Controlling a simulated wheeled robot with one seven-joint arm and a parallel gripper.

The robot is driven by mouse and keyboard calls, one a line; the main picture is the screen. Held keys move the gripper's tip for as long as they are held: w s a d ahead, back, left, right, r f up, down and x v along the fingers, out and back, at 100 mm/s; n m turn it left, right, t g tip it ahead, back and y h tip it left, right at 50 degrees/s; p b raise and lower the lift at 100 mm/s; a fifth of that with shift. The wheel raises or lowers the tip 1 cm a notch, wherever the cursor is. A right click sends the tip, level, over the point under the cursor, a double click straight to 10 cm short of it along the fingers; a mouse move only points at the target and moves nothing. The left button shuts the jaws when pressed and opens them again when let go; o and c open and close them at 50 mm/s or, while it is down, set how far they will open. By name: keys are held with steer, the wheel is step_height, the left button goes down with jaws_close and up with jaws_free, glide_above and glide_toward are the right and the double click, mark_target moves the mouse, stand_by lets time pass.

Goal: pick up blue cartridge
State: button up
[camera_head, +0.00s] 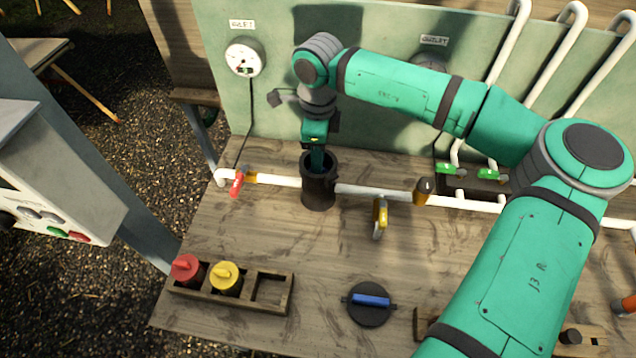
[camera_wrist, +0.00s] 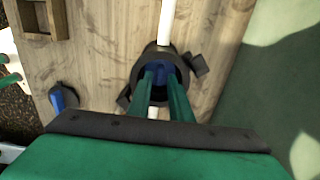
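The blue cartridge (camera_wrist: 161,70) sits down inside a black cylindrical housing on the white pipe line. In the wrist view its blue top shows between my fingers, inside the dark rim. In the head view it is hidden by the housing (camera_head: 319,190) and my gripper. My gripper (camera_head: 317,160) points straight down into the housing mouth. In the wrist view the two green fingers of my gripper (camera_wrist: 162,78) stand on either side of the blue top. Whether they press on it or only flank it, I cannot tell.
A wooden rack (camera_head: 235,297) holds a red cartridge (camera_head: 187,270) and a yellow cartridge (camera_head: 226,277); its right slot is empty. A black lid with blue handle (camera_head: 370,303) lies on the bench. A red-handled valve (camera_head: 237,184) and yellow-handled valve (camera_head: 380,215) flank the housing.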

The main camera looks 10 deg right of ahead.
step_height(320, 180, down, 2)
steer(key=shift+f, duration=0.25)
steer(key=shift+c, duration=0.4)
steer(key=shift+w, duration=0.1)
jaws_close()
steer(key=shift+d, duration=0.1)
steer(key=shift+r, duration=0.15)
step_height(320, 180, up, 18)
stand_by(0.5)
